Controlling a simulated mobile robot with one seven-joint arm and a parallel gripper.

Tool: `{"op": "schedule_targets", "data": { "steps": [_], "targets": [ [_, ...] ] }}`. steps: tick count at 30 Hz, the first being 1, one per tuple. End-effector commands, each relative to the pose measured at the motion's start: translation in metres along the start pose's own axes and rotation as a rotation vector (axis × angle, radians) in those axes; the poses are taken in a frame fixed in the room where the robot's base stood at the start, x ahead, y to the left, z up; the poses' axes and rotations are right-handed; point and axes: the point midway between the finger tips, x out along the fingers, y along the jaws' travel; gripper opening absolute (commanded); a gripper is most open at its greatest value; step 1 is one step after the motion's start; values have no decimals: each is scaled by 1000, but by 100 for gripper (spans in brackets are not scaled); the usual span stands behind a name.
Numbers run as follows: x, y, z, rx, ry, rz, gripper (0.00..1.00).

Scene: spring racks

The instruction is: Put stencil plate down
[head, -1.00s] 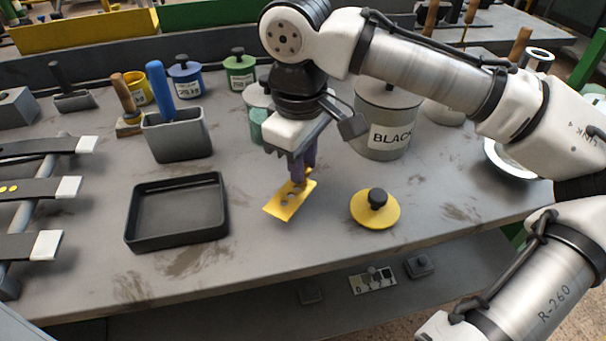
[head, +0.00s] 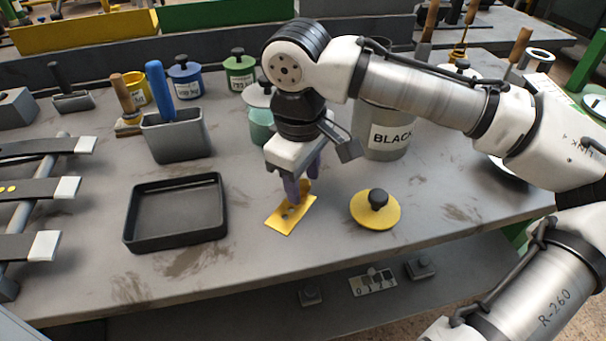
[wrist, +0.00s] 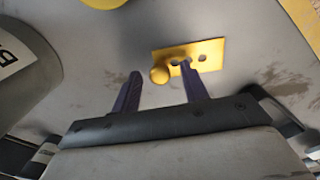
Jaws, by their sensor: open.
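The yellow stencil plate (head: 292,213) lies on the grey bench top, between the black tray and the yellow lid. The wrist view shows the plate (wrist: 211,48) with holes and a round yellow knob (wrist: 160,75) at one end. My gripper (head: 304,198) is just above the plate's far end. Its two purple fingers are apart with nothing held between them, and the wrist view shows the gap of my gripper (wrist: 160,72). One fingertip overlaps the plate in that view; I cannot tell whether it touches.
An empty black tray (head: 130,238) stands left of the plate. A yellow lid with a black knob (head: 375,210) lies to the right. A large BLACK tin (head: 391,140) and a teal jar (head: 261,126) stand behind. The bench front edge is near, with bare bench before the plate.

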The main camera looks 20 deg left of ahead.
Motion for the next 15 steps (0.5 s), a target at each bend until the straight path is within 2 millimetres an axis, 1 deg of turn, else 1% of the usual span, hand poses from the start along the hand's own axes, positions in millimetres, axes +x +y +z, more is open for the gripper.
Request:
{"op": "schedule_targets", "data": {
  "steps": [2, 5, 8, 15],
  "targets": [
    [-2, 0, 0, 0, 0, 1, 44],
    [-11, 0, -1, 0, 2, 0, 44],
    [-29, 0, -1, 0, 3, 0, 44],
    [-82, 0, -1, -1, 3, 0, 44]
  ]
}}
